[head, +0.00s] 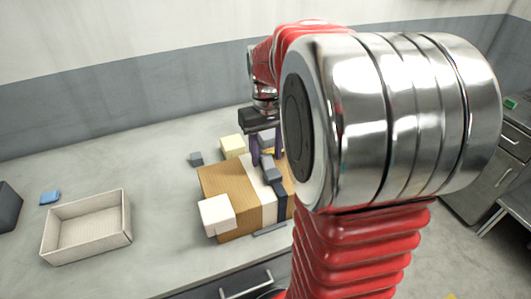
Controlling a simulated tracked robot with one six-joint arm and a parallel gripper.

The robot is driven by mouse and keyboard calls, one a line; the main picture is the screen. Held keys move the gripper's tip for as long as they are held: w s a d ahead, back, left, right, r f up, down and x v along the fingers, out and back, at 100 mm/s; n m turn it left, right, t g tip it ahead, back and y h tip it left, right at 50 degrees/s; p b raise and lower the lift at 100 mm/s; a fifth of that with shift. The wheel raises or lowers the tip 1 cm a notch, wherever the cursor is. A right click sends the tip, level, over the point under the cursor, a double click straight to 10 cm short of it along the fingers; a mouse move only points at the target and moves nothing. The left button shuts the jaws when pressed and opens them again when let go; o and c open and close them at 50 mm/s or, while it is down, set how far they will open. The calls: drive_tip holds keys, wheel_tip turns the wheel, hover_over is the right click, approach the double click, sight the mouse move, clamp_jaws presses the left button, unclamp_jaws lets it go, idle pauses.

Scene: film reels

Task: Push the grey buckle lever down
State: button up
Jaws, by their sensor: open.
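A grey buckle lever (271,172) sits on a dark strap (280,201) that runs over a brown box (227,187). The lever looks raised and tilted, but its exact angle is hard to tell. My gripper (267,158) points down with dark purple fingers, just behind and above the lever. It is open, and nothing shows between the fingers. I cannot tell whether a finger touches the lever. My own arm hides the right part of the box.
A white block (217,214) is at the box's front left corner. A pale yellow block (232,146) and a small grey block (196,158) are behind it. An empty cream tray (88,252) and a blue block (50,197) are left. The counter between tray and box is clear.

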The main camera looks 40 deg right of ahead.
drive_tip(key=shift+c, duration=0.4)
drive_tip(key=c, duration=1)
drive_tip(key=shift+w, duration=0.15)
drive_tip(key=shift+w+d+f+g+y, duration=0.1)
drive_tip(key=shift+w+f+g+y, duration=0.1)
drive_tip(key=shift+g, duration=0.55)
drive_tip(key=shift+w+d+f+g+y, duration=0.1)
drive_tip(key=shift+w+f+g+y, duration=0.1)
drive_tip(key=shift+g, duration=0.55)
drive_tip(key=shift+r, duration=0.1)
drive_tip(key=o, duration=1.1)
